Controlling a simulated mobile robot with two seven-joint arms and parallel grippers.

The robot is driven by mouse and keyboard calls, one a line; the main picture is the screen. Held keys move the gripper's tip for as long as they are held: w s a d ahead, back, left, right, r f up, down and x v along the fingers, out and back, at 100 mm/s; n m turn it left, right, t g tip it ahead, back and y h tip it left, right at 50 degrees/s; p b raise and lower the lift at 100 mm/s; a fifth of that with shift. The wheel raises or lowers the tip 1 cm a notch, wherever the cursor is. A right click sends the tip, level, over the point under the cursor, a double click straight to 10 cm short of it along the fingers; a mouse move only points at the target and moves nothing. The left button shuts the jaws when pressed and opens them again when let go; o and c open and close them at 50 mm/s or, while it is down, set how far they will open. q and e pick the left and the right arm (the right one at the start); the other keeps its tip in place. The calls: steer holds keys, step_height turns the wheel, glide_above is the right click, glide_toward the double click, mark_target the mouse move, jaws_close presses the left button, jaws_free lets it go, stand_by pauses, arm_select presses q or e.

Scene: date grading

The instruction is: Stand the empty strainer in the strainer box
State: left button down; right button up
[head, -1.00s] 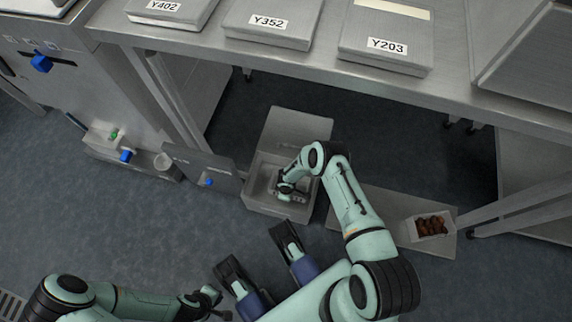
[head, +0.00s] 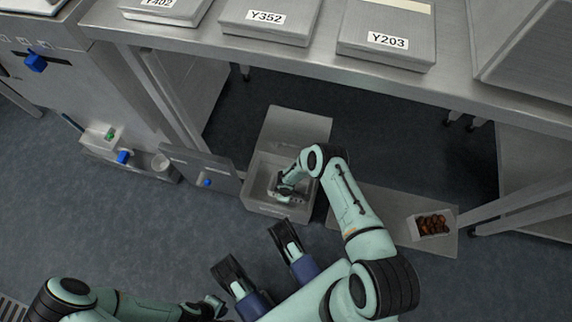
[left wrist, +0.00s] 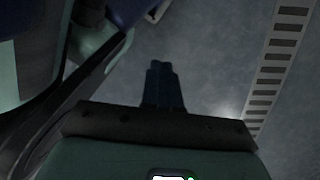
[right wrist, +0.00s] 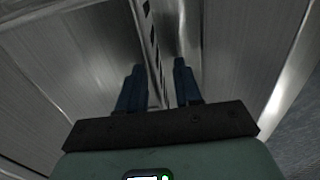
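An open grey box (head: 277,209) stands on the floor in front of the bench; I take it for the strainer box. My right arm reaches down into it, and my right gripper (head: 284,190) is low inside, its fingertips mostly hidden. In the right wrist view the right gripper's fingers (right wrist: 158,72) are apart, one on each side of a thin upright strip (right wrist: 153,45) with dark slots. I cannot tell whether this strip is the strainer or part of the box. My left gripper (head: 217,307) is at the bottom, away from the box; its fingers (left wrist: 163,80) are together and empty.
A grey panel (head: 290,128) stands behind the box. To the right a flat board (head: 385,215) carries a small white box of dates (head: 416,231). The steel bench (head: 330,73) overhangs behind. A dark panel with a blue knob (head: 190,168) is at left.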

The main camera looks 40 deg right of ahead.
steer(key=shift+r, duration=0.15)
